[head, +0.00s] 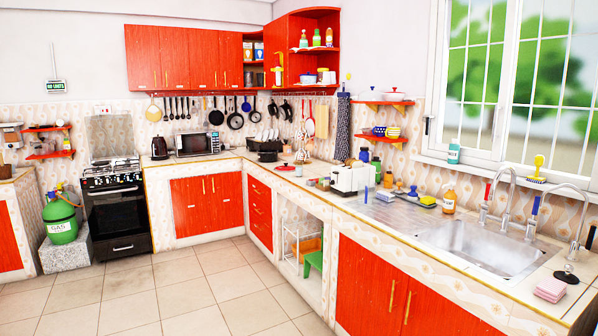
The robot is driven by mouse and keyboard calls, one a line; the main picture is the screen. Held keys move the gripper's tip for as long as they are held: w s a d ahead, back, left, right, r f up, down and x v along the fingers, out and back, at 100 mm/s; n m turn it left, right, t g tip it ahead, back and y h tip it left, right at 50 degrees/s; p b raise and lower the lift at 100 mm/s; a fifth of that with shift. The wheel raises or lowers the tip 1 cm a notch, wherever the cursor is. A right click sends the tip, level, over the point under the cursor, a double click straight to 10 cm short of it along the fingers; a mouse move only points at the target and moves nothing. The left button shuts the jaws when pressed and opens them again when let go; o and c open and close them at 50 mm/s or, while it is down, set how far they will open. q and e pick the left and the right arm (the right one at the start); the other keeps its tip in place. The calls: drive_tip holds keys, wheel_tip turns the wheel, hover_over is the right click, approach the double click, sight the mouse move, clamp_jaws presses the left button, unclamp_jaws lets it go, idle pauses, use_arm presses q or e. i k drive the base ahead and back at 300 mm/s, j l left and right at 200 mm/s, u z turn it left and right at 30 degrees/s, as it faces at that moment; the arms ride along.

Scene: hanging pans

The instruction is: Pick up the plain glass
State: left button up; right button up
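I cannot make out a plain glass in the head view. Small items stand close together on the right-hand counter (430,226), around a white toaster-like appliance (350,179), and are too small to tell apart. Several bottles and jars stand behind and beside that appliance. More small items sit on the open corner shelves (322,49) and on the small orange wall shelves at the right, also too small to identify surely. Neither of my grippers is in view.
A metal sink (480,250) with curved taps (502,190) fills the right counter's front part. Pans hang on the back wall above a microwave (198,144). A black stove (115,205) and green gas cylinder (60,222) stand left. The tiled floor (190,285) is clear.

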sight(298, 163)
drive_tip(key=i+u, duration=0.3)
drive_tip(key=i, duration=2)
drive_tip(key=j, duration=0.05)
